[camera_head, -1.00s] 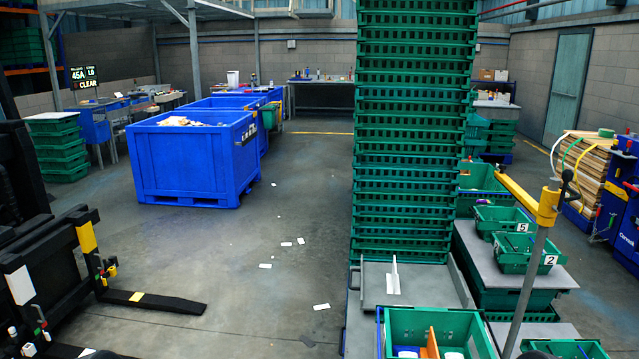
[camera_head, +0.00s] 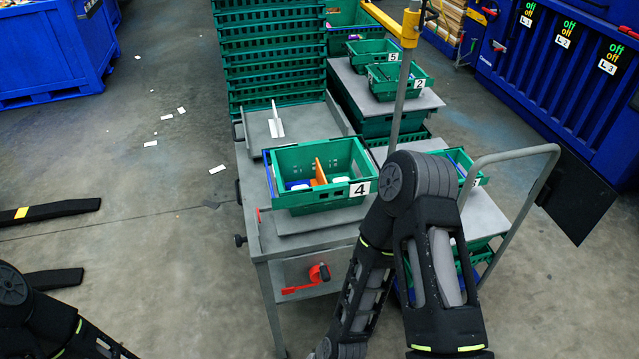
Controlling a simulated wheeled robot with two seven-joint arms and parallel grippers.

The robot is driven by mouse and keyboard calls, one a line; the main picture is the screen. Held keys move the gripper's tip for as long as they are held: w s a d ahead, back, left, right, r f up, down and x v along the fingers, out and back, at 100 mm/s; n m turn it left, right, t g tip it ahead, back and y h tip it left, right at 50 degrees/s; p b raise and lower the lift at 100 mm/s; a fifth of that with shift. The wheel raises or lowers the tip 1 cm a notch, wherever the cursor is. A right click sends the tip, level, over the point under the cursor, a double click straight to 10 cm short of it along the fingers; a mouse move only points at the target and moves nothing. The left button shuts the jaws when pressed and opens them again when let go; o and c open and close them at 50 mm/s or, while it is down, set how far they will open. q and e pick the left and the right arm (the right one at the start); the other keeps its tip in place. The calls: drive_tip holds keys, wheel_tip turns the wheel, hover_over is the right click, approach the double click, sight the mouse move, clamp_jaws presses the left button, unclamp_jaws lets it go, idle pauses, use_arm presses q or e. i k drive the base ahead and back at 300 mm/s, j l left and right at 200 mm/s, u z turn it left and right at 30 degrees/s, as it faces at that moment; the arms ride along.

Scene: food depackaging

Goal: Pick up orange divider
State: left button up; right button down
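The orange divider (camera_head: 320,172) stands upright inside the green crate marked 4 (camera_head: 318,198), near its middle. Blue and white items lie on both sides of it in the crate. The crate rests on the grey cart top (camera_head: 283,245). My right arm is bent in front of the cart, with its elbow to the right of crate 4. Part of my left arm shows at the bottom left corner, well away from the crate. Neither gripper is in the picture.
A tall stack of green crates (camera_head: 270,60) stands behind crate 4. Crates 5 (camera_head: 372,53) and 2 (camera_head: 398,80) sit on a grey shelf at back right. A metal post (camera_head: 402,90) and curved cart handle (camera_head: 520,155) rise at right. Floor at left has paper scraps.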

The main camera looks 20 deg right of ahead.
sight(321, 180)
drive_tip(key=l+z, duration=0.2)
drive_tip(key=l, duration=0.25)
drive_tip(key=l+z, duration=0.2)
drive_tip(key=l, duration=0.2)
drive_tip(key=i+l+z, duration=0.25)
drive_tip(key=l, duration=0.15)
drive_tip(key=l+z, duration=0.2)
drive_tip(key=l, duration=0.25)
